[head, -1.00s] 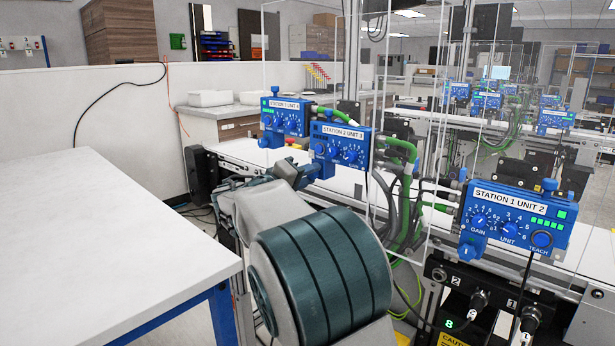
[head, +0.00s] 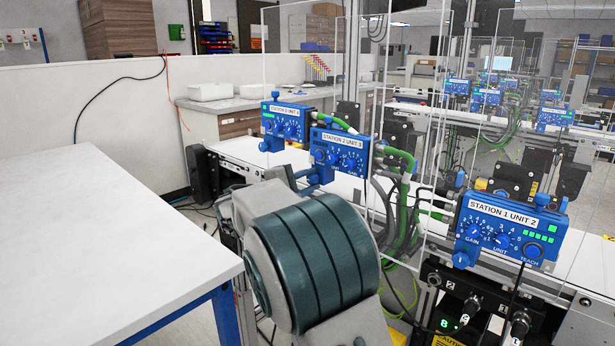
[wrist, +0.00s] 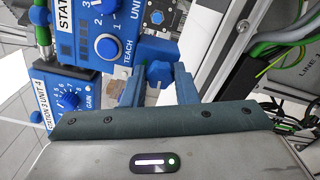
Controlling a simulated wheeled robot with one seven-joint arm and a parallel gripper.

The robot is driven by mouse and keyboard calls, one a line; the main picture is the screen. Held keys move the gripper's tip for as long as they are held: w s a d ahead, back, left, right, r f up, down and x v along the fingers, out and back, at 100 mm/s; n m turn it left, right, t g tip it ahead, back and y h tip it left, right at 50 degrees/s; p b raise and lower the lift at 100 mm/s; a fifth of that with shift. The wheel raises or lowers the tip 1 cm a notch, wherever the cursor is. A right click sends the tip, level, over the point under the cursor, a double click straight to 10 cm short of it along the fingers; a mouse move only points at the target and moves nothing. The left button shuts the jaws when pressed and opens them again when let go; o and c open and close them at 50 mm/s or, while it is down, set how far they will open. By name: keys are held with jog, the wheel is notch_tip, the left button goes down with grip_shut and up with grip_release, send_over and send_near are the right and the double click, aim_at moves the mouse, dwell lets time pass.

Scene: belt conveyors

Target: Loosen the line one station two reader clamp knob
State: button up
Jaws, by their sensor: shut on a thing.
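The STATION 2 UNIT 3 reader (head: 339,153) is a blue box with dials on the conveyor rail, in the middle of the head view. In the wrist view its face (wrist: 86,27) is turned sideways at the upper left, with the TEACH knob showing. A blue lobed clamp knob (wrist: 159,76) sits below the reader, beside the TEACH lettering. My gripper (wrist: 160,70) has its two fingers on either side of this knob and is shut on it. In the head view my own arm hides most of the gripper.
STATION 3 UNIT 4 (head: 285,122) stands close behind, and STATION 1 UNIT 2 (head: 508,228) is at the right. Clear panels (head: 303,50) rise by the units. Green cables (head: 399,156) hang right of the middle reader. A white table (head: 90,240) fills the left.

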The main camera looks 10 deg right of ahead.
jog(key=shift+n, duration=0.4)
jog(key=o, duration=1)
jog(key=v, duration=1.4)
